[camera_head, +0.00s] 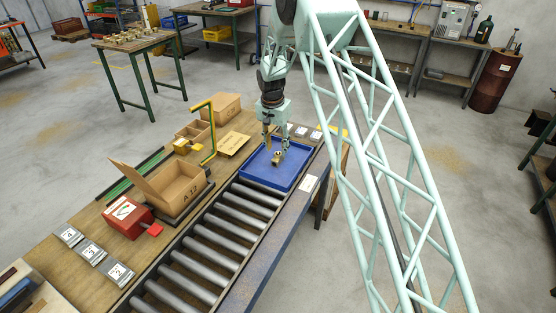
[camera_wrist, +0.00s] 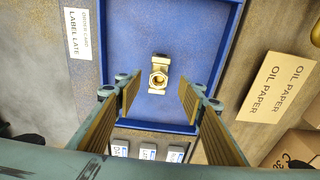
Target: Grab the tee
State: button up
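The tee (camera_wrist: 158,76) is a small brass fitting lying on the floor of a blue tray (camera_wrist: 215,60). It also shows in the head view (camera_head: 278,157) inside the tray (camera_head: 247,178). My gripper (camera_head: 276,148) is above the tray, close to the tee. In the wrist view my gripper (camera_wrist: 158,98) has its two fingers spread wide, with the tee beyond and between the tips. The gripper is open and empty. Whether the fingertips are level with the tee cannot be told.
A roller conveyor (camera_head: 207,243) runs up to the tray. An open cardboard box (camera_head: 178,186), a red box (camera_head: 128,216) and a yellow bent handle (camera_head: 211,130) stand left of it. Oil paper (camera_wrist: 277,87) lies beside the tray. Small labelled plates (camera_wrist: 120,149) lie beyond the tray's edge.

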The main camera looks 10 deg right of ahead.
aim_at(278, 153)
jog(key=shift+w+d+f, duration=0.1)
jog(key=shift+d+f, duration=0.05)
jog(key=shift+f, duration=0.7)
jog(key=shift+w+d+f, duration=0.1)
jog(key=shift+w+f, duration=0.05)
jog(key=shift+f, duration=0.75)
jog(key=shift+w+d+f, duration=0.1)
jog(key=shift+d+f, duration=0.05)
jog(key=shift+f, duration=0.7)
jog(key=shift+c, duration=0.7)
grip_shut()
